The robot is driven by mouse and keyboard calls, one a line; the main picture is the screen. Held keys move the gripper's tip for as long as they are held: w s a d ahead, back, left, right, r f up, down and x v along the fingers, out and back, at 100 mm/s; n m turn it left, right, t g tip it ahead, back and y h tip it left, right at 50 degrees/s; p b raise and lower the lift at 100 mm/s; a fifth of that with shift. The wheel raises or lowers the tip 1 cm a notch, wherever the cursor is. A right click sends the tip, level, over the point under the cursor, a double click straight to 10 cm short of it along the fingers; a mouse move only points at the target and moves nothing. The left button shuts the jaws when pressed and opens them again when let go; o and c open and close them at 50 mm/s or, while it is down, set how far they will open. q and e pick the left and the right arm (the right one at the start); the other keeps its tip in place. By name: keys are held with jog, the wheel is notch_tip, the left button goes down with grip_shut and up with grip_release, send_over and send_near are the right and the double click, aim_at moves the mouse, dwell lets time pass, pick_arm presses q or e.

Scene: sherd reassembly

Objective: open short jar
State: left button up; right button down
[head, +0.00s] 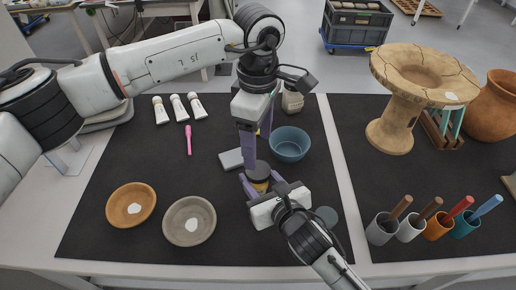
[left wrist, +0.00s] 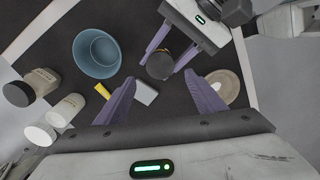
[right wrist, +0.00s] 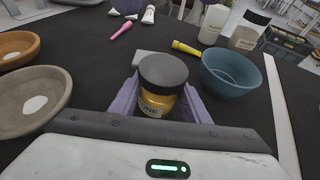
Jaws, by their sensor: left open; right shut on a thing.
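The short jar has a wide black lid (right wrist: 163,70) and an amber body with a pale label (right wrist: 155,104). It stands upright between the purple fingers of my right gripper (head: 262,181), which is shut on its body. The lid is on the jar and shows from above in the left wrist view (left wrist: 160,66). My left gripper (head: 256,143) is open and empty, pointing down above the jar. Its spread fingers (left wrist: 160,90) are apart from the lid. In the head view the jar is partly hidden by the grippers.
A blue bowl (head: 290,146) stands close right of the jar, and a grey block (head: 231,159) lies left of it. A yellow tube (right wrist: 187,47) and bottles (right wrist: 214,24) are behind. Orange (head: 131,206) and grey (head: 188,222) dishes lie left.

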aim_at(258, 170)
pick_arm(q)
jog(key=m, duration=0.9)
jog(key=shift+f, duration=0.55)
notch_tip(258, 170, down, 7)
jog(key=c, duration=1.1)
jog(key=o, duration=1.1)
jog(key=shift+o, duration=0.2)
